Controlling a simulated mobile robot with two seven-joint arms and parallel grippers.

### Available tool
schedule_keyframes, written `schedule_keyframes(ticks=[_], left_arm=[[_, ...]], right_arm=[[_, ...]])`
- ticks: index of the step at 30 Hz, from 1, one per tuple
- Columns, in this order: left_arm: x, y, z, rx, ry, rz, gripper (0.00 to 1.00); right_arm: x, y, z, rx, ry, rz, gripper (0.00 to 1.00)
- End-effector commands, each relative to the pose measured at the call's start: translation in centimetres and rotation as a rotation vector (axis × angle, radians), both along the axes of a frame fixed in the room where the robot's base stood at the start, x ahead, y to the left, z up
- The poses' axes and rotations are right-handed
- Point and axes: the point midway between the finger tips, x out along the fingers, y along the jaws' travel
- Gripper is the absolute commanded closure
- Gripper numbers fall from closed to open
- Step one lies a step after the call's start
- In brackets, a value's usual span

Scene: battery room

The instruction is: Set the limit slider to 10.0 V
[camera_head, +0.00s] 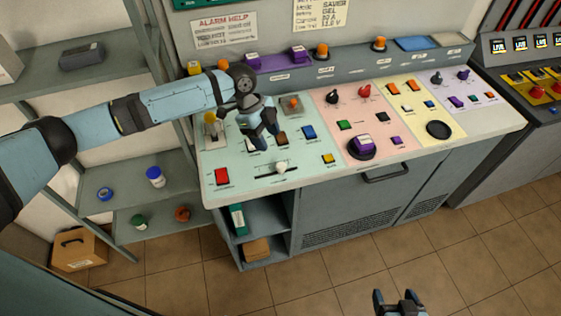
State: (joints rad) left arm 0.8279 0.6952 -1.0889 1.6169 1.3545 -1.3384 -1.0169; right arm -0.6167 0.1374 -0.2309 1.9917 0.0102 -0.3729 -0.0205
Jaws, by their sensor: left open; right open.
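A slider with a pale knob (281,167) sits on a horizontal track low on the light green panel (240,178) at the console's left end. The knob is near the middle of the track. Its label and scale are too small to read, so I cannot tell its value. My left gripper (266,140) is open, pointing down over the green panel, behind and slightly left of the slider knob and apart from it. The gripper partly hides the switches beneath it. My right gripper (394,296) is open and empty at the bottom edge, over the floor in front of the console.
Around the slider are a red button (222,176), a yellow button (328,158) and a blue button (308,132). A pink panel (385,143) with knobs adjoins on the right. Shelves (130,180) stand at left. The floor in front is clear.

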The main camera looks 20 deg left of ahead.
Motion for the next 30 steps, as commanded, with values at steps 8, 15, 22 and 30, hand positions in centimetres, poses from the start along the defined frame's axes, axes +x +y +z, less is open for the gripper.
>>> schedule_keyframes(ticks=[8,15,22,30], left_arm=[[-0.5,-2.4,-5.5,-0.002,0.002,0.001,0.44],[-0.7,-3.6,-8.6,-0.001,0.000,0.003,0.44],[-0.7,-3.9,-9.5,-0.001,-0.001,0.002,0.44],[-0.8,-3.9,-9.5,-0.001,-0.001,0.003,0.63]], right_arm=[[0.1,-0.3,1.1,-0.005,-0.004,-0.005,0.26],[0.0,-0.4,1.4,-0.005,-0.001,-0.008,0.26],[-0.1,-0.4,1.4,-0.006,0.000,-0.008,0.26],[-0.1,-0.4,1.4,-0.005,0.000,-0.009,0.26]])
